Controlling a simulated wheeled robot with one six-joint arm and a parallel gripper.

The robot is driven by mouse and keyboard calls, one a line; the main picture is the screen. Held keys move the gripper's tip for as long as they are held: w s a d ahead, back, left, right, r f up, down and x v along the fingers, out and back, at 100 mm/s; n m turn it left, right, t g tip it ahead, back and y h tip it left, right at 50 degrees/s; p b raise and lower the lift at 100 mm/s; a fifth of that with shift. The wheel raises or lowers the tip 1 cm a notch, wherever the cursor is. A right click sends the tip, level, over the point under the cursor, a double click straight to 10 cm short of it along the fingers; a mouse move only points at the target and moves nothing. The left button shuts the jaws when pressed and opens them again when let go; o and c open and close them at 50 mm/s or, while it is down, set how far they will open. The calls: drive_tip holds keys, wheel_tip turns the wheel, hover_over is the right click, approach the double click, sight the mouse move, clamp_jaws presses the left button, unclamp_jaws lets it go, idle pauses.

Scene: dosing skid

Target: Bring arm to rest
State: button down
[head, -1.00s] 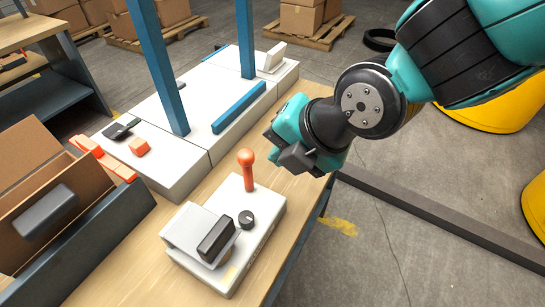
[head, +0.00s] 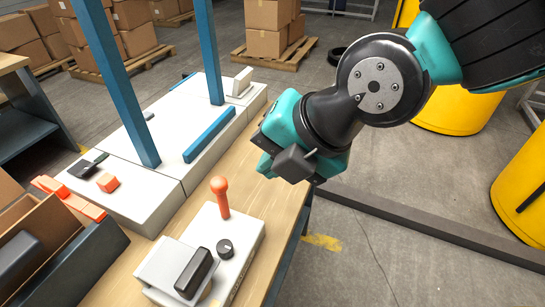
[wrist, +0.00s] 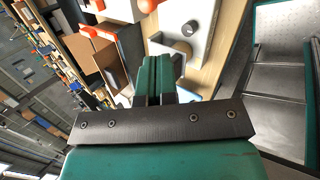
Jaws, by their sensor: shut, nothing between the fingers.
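My arm reaches in from the upper right in the head view. My gripper (head: 266,164) is above the right edge of the wooden bench (head: 258,180), beyond the orange-knobbed lever and apart from it. In the wrist view my gripper (wrist: 158,62) shows its two teal fingers close together, shut with nothing between them. The orange lever (head: 221,198) stands upright on a grey-white control box (head: 240,240), which also has a black knob (head: 224,248) and a dark-handled part (head: 194,272).
A white skid base (head: 150,196) with blue posts (head: 116,80) stands left of my gripper. A blue bar (head: 209,134) lies on it. A cardboard box (head: 50,232) is at the lower left. Yellow drums (head: 520,200) stand at the right. Open floor (head: 400,170) lies right of the bench.

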drive_tip(key=s+d+r+m+g+h, duration=0.1)
drive_tip(key=s+d+m, duration=0.2)
drive_tip(key=d+m, duration=0.4)
drive_tip(key=s+d+r+m+g+h, duration=0.1)
drive_tip(key=d+m, duration=0.7)
drive_tip(key=m, duration=1)
drive_tip(key=shift+s+d+r+m+g+p, duration=0.15)
drive_tip(key=shift+s+d+m+g+p, duration=0.4)
drive_tip(key=shift+s, duration=0.85)
drive_tip(key=shift+a, duration=0.25)
